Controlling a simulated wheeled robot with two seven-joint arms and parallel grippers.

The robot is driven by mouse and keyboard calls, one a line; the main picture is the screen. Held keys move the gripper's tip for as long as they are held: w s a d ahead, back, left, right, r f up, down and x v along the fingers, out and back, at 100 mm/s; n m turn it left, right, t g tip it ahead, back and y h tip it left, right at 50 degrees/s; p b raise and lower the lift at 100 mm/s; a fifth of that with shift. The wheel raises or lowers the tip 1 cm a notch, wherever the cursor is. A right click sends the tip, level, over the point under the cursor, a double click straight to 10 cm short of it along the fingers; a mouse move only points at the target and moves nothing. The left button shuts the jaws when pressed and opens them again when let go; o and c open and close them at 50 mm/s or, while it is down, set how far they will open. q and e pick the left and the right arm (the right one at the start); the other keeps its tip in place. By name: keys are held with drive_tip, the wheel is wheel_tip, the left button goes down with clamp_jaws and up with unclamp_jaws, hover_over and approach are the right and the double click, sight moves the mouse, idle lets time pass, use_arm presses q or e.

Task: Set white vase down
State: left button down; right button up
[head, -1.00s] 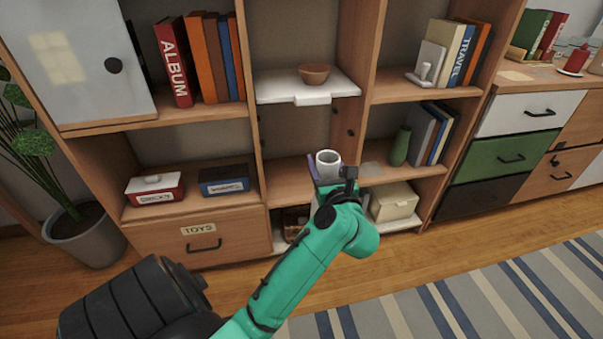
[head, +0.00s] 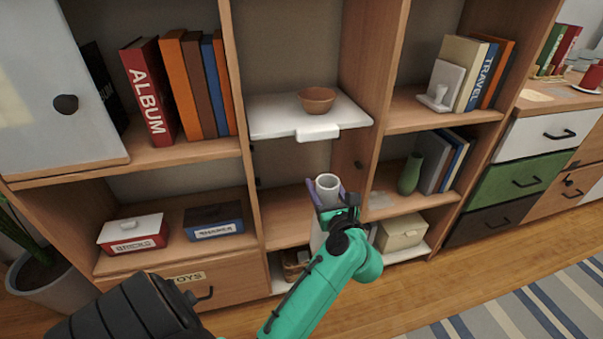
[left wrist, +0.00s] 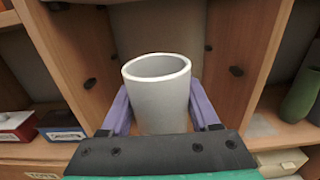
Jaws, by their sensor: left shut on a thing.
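The white vase (head: 327,186) is upright, held between the purple fingers of my left gripper (head: 328,192). In the left wrist view the vase (left wrist: 158,92) stands between the two fingers (left wrist: 160,115), its open rim facing up and toward the camera. My gripper is shut on it, in front of the middle column of the shelf unit, below the white shelf (head: 275,118). The vase's base is hidden behind the gripper, so I cannot tell whether it touches the wooden shelf (head: 284,222) there. My right gripper is not in view.
A brown bowl (head: 317,99) sits on the white shelf above. A green vase (head: 410,174) and books stand in the compartment to the right. Red (head: 133,233) and blue (head: 213,222) boxes sit to the left. Wooden uprights flank the middle compartment, whose left part looks bare.

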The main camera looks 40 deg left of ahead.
use_arm(q)
drive_tip(key=f+b+x, duration=0.1)
drive_tip(key=b+x, duration=0.1)
drive_tip(key=x, duration=1.4)
drive_tip(key=shift+w+a+f, duration=0.15)
drive_tip(key=shift+a, duration=0.15)
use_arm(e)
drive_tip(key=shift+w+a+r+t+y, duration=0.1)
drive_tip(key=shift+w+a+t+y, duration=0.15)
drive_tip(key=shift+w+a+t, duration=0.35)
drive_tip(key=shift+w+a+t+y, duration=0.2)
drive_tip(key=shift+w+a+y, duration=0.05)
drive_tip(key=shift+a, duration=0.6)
use_arm(q)
drive_tip(key=c, duration=0.5)
unclamp_jaws()
drive_tip(key=shift+f, duration=0.25)
drive_tip(key=shift+c, duration=0.2)
drive_tip(key=o, duration=0.4)
drive_tip(key=shift+r, duration=0.1)
